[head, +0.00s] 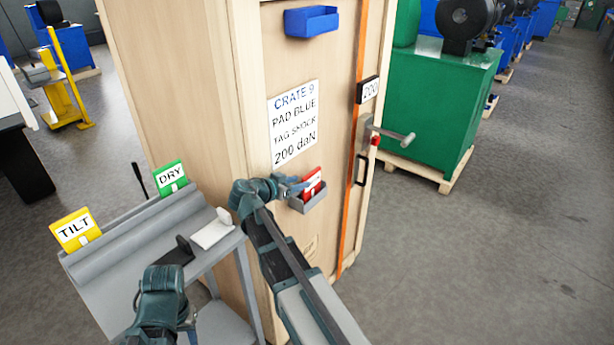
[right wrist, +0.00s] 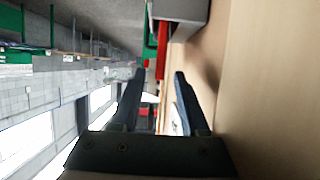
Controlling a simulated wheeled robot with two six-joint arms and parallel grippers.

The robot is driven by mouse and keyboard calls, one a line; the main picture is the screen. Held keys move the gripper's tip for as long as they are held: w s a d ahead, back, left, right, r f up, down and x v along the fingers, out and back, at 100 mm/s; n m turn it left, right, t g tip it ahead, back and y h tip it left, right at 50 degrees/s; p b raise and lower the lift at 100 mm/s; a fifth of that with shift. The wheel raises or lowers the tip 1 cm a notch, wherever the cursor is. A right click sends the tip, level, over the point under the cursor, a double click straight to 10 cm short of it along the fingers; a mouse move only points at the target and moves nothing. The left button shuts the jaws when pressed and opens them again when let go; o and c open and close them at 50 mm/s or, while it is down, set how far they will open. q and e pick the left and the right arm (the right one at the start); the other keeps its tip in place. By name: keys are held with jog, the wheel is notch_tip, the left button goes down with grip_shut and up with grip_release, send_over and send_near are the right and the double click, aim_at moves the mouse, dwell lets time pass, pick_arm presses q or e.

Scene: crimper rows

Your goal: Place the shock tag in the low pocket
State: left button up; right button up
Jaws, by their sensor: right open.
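The red shock tag (head: 313,184) stands in the low pocket (head: 309,203), a small grey tray on the front of the wooden crate. Its upper part sticks out above the pocket rim. My right gripper (head: 298,185) is open at the tag's left side, close to the crate face. In the right wrist view, the tag (right wrist: 162,50) shows as a thin red edge just beyond the open fingers (right wrist: 159,76), with the grey pocket (right wrist: 182,10) behind it. My left gripper (head: 163,285) is over the grey cart; its fingers are not clear.
The crate's printed sheet (head: 294,122) reads crate 9, pad blue, tag shock. A blue tray (head: 311,21) is above it. The cart (head: 118,257) carries a yellow TILT tag (head: 75,230) and green DRY tag (head: 170,178). A handle (head: 395,134) juts out right.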

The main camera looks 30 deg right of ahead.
jog(key=shift+p+v, duration=0.55)
jog(key=shift+v, duration=1.6)
jog(key=shift+f, duration=0.1)
jog(key=s+a+f+n+g+y, duration=0.1)
jog(key=s+a+f+n+y, duration=0.2)
jog(key=s+a, duration=0.4)
jog(key=s+a+f+n+g+y, duration=0.2)
jog(key=s+a+f+n+y, duration=0.2)
jog(key=s+a+n, duration=0.4)
jog(key=s+a+f+n+g+y, duration=0.2)
jog(key=s+a+f+n+y, duration=0.2)
jog(key=a, duration=0.8)
jog(key=s+f+n, duration=0.2)
jog(key=s, duration=0.2)
jog(key=shift+f, duration=0.15)
